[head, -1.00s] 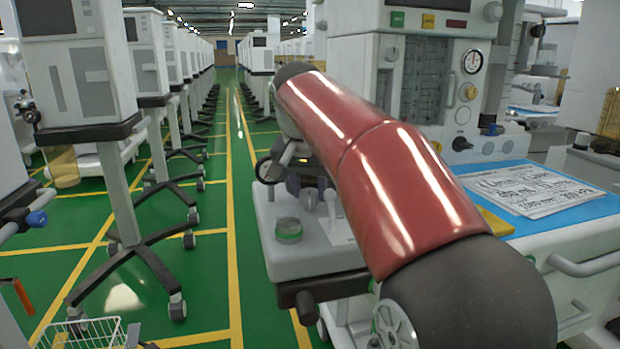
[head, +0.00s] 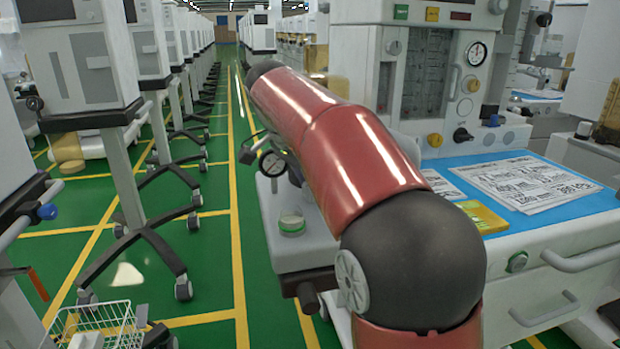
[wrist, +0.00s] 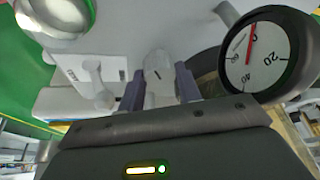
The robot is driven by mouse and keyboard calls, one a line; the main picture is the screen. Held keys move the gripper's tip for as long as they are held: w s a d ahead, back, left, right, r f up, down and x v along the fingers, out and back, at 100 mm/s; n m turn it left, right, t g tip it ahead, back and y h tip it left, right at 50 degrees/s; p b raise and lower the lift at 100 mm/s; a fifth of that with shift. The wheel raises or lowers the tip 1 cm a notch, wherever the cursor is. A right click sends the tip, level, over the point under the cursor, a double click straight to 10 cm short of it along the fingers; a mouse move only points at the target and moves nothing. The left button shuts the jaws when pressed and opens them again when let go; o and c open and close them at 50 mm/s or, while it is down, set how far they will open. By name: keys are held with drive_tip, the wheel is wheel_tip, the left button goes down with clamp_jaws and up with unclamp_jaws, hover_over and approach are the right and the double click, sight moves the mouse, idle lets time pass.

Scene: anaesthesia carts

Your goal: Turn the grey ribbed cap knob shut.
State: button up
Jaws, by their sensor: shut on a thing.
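The grey ribbed cap knob (wrist: 158,76), with a pale mark on its top, stands between the two fingers of my gripper (wrist: 159,88) in the wrist view. My gripper is shut on it; the fingers sit on either side, and the gripper body hides the near part. Its ribs are too small to make out. In the head view my red and black arm covers the knob and the fingers.
A round dial gauge (wrist: 262,58) is close right of the fingers in the wrist view. A white lever (wrist: 96,86) stands to the left. In the head view a green-ringed knob (head: 291,224) and a blue-topped cart with papers (head: 530,182) flank my arm.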

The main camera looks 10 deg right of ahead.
idle(0.5)
drive_tip(key=o, duration=1)
drive_tip(key=shift+r, duration=0.1)
drive_tip(key=v, duration=0.7)
drive_tip(key=shift+a+r, duration=0.15)
drive_tip(key=shift+r, duration=0.15)
